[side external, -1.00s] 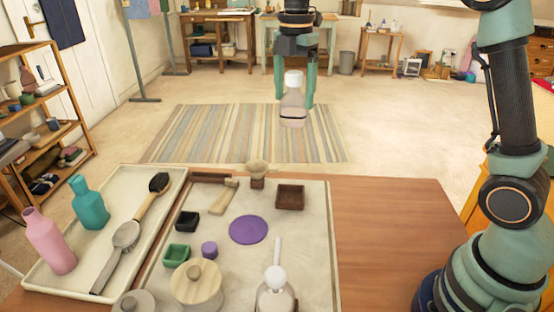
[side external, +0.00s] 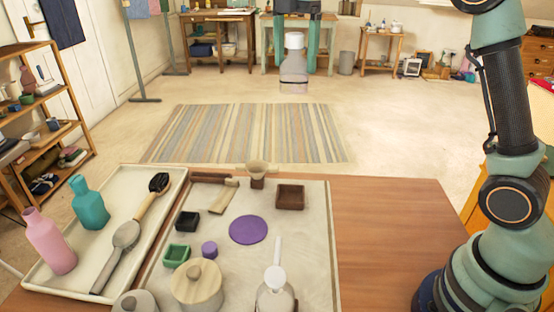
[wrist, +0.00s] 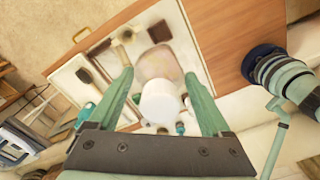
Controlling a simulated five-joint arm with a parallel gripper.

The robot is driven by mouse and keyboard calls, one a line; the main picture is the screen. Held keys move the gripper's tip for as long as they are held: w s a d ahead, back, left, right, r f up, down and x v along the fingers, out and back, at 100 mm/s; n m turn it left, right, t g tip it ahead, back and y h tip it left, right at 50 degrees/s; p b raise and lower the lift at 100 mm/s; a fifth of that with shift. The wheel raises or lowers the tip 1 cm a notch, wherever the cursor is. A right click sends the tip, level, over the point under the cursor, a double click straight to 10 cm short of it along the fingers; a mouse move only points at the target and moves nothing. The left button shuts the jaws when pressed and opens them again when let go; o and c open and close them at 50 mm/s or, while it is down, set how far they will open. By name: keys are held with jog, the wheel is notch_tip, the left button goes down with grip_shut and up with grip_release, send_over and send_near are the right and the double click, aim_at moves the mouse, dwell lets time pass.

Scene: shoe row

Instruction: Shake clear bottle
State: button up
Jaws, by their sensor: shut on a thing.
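The clear bottle (side external: 294,72) is see-through grey with a white cap. It hangs upright in the air above and beyond the far edge of the table in the side view. My gripper (side external: 295,66) is shut on it, with one teal finger on each side of its body. In the wrist view the white cap (wrist: 160,101) faces the camera between my fingers (wrist: 159,75), and the bottle's pale body extends past it. The finger contact is partly hidden by the angle.
The table holds a cream tray (side external: 36,279) with pink and teal bottles and brushes. A pale mat (side external: 318,230) carries small boxes, a purple disc (side external: 248,230), a wooden lidded pot (side external: 197,288) and a white-topped dispenser (side external: 275,292). The table's right side is bare wood.

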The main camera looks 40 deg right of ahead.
aim_at(294, 76)
notch_tip(294, 76, down, 4)
jog(key=shift+f, duration=0.15)
notch_tip(294, 76, up, 5)
jog(key=shift+f, duration=2.55)
jog(key=shift+r, duration=2.5)
jog(key=shift+f, duration=2.5)
